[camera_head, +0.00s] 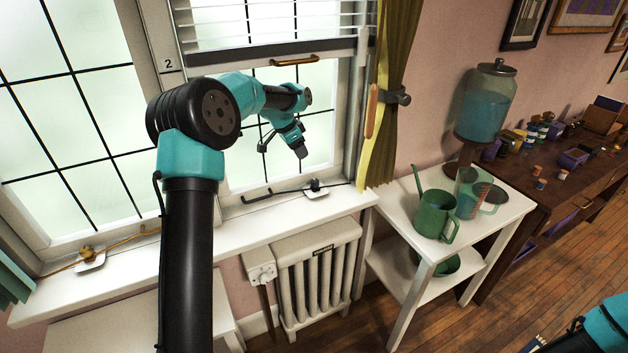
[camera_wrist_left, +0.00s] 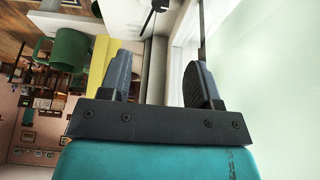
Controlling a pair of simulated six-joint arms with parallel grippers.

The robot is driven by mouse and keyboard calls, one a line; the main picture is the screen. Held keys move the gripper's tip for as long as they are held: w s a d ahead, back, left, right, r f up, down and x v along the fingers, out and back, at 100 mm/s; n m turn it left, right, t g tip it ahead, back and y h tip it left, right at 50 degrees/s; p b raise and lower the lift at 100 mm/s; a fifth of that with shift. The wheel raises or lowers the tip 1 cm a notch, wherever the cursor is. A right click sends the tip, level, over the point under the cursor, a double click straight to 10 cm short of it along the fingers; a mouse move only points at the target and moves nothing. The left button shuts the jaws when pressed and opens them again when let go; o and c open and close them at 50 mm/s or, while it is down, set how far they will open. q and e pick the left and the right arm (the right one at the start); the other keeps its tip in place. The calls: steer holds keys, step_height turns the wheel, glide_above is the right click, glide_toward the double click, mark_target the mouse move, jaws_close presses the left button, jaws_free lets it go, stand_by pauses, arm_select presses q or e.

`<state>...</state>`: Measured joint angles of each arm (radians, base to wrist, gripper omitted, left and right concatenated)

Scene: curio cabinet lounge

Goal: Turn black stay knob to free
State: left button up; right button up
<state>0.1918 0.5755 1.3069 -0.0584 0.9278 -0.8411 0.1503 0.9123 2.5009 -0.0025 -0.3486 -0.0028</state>
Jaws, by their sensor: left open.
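The black stay knob (camera_head: 314,184) sits on a white plate (camera_head: 316,193) on the window sill, with a black stay bar (camera_head: 278,194) beside it. My left gripper (camera_head: 282,147) is in front of the window pane, above and to the left of the knob, and apart from it. In the left wrist view its two fingers (camera_wrist_left: 160,78) are spread with nothing between them. A small black fitting (camera_wrist_left: 157,6) shows at the top edge there, likely the knob, partly cut off. My right arm (camera_head: 608,326) enters at the bottom right; its gripper is out of the picture.
A radiator (camera_head: 318,272) stands below. A yellow-green curtain (camera_head: 390,100) hangs right of the window. A white side table (camera_head: 408,222) holds a green watering can (camera_head: 436,214) and a jug (camera_head: 468,190).

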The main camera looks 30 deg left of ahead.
mark_target(315, 181)
arm_select(q)
steer(key=x, duration=1.5)
steer(key=shift+f, duration=0.45)
steer(key=c, duration=0.9)
